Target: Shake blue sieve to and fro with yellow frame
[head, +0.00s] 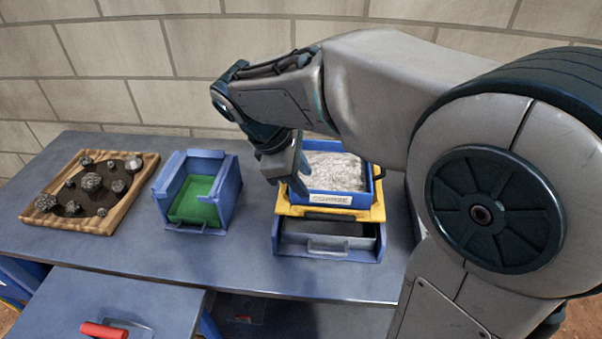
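The blue sieve (337,200) has a label reading "COARSE" on its front and holds grey crushed material. It sits on the yellow frame (352,214), above a blue housing with a dark drawer (330,238). My gripper (300,185) points down at the sieve's left edge and overlaps it in the picture. Its fingertips are small and partly hidden, so I cannot tell whether they touch or hold the sieve wall. My arm covers the area behind and right of the sieve.
A blue open-fronted box with a green floor (192,208) stands left of the sieve. A wooden tray (128,212) with several grey rocks lies at the far left. A lower blue surface with a red handle (104,330) juts out in front. The brick wall (150,60) is behind.

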